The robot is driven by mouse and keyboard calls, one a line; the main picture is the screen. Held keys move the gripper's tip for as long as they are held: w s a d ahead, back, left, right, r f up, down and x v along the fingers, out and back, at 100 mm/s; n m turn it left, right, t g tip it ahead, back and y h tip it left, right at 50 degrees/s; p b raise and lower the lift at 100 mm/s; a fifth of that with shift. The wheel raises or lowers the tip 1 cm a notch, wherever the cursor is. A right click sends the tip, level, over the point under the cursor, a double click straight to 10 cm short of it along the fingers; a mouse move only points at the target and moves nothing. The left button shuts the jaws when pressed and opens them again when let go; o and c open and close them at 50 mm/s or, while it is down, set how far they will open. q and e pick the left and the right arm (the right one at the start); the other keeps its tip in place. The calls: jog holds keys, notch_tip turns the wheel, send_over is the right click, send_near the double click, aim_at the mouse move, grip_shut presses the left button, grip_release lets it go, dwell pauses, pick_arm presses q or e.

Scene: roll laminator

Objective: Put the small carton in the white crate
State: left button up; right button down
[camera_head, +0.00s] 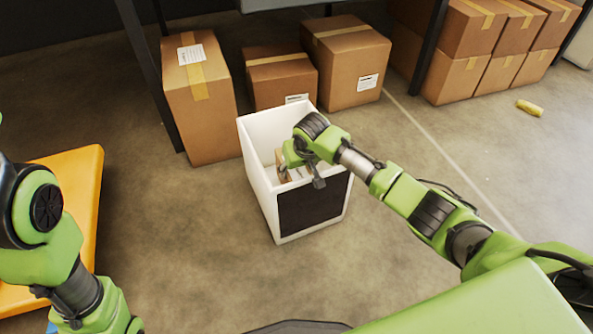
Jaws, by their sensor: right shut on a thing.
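The white crate (256,162) stands on the floor in the middle of the view, with a dark panel on its front side. My right gripper (301,172) is over the crate's opening and points down into it. It is shut on the small brown carton (281,164), which shows only in part inside the crate's rim. The gripper hides much of the carton, and I cannot tell if the carton touches the crate's bottom. Links of my left arm show at the left edge, but the left gripper is not in view.
Large taped boxes (198,110) stand on the floor behind the crate. More boxes (470,75) are stacked at the back right. An orange platform (75,180) is at the left. A small yellow object (529,107) lies on the floor at the right.

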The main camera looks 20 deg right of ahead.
jog(key=shift+f, duration=0.35)
jog(key=shift+f, duration=0.1)
jog(key=c, duration=0.9)
grip_release()
jog(key=shift+s+f, duration=0.1)
jog(key=shift+f, duration=0.05)
